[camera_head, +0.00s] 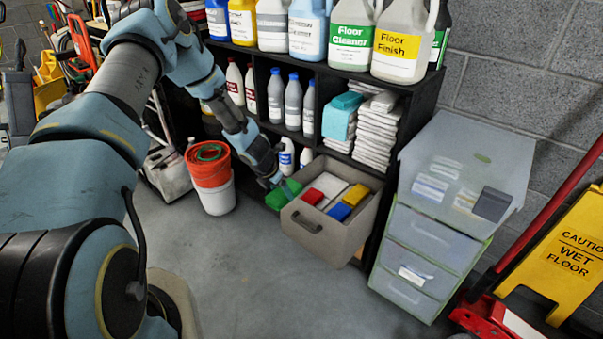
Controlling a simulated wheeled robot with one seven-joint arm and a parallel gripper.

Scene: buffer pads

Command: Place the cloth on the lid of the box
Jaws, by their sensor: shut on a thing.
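My gripper (276,181) is at the end of my arm, low in front of the shelf and at the left edge of an open grey-brown bin. It is small and partly hidden, and it is shut on a green cloth (284,196). I cannot tell whether the cloth touches the bin's rim. A pale translucent box (420,238) with drawers stands to the right of the bin. Its lid (463,152) is on top, with several pale packets and a dark item showing on or through it.
The open bin (324,228) holds red, white, blue and yellow folded pieces. A black shelf (405,110) behind holds bottles and stacked white and teal cloths (342,115). An orange-and-white bucket (209,178) stands left. A yellow wet-floor sign (570,250) stands right. The front floor is clear.

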